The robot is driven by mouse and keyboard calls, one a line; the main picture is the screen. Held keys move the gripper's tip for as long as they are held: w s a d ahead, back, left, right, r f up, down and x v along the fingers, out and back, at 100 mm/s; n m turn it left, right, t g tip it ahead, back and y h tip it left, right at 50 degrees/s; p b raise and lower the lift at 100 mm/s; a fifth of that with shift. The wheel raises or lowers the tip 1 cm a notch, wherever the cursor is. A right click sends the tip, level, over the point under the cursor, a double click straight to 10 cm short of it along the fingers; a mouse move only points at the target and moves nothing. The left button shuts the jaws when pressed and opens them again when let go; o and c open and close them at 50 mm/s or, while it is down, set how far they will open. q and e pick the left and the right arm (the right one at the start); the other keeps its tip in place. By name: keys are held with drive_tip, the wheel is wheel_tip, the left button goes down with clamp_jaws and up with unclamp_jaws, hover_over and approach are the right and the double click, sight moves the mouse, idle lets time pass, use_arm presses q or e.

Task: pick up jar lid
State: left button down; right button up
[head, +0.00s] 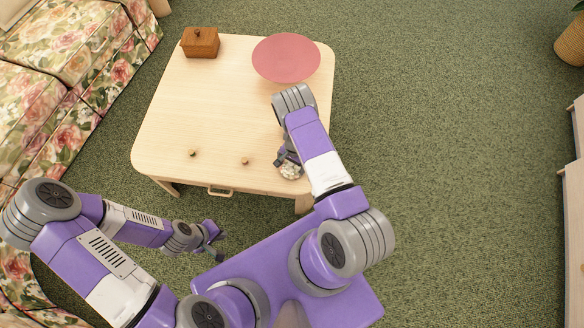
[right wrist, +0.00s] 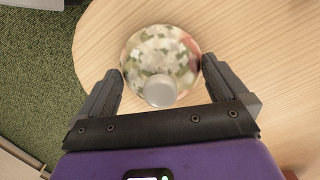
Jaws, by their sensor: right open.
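A round patterned lid (right wrist: 163,55), white with green and reddish patches and a grey knob (right wrist: 160,91), shows in the right wrist view. It is blurred, and I cannot tell whether it lies flat on the wood or on a jar. In the head view it is a small pale round thing (head: 291,172) at the table's near right edge, partly hidden by my right gripper (head: 286,158). My right gripper is open, its fingers (right wrist: 161,72) on either side of the lid, with no clear grip on it. My left gripper (head: 215,240) hangs off the table's near side, too small to tell its opening.
The light wooden table (head: 200,105) holds a brown wooden box (head: 200,42) at the back left and a pink round plate or mat (head: 286,58) at the back right. Two small knob-like things (head: 192,153) (head: 244,160) lie near the front. A floral sofa (head: 75,65) stands left.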

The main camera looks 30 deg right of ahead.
drive_tip(key=shift+f, duration=0.1)
drive_tip(key=c, duration=0.9)
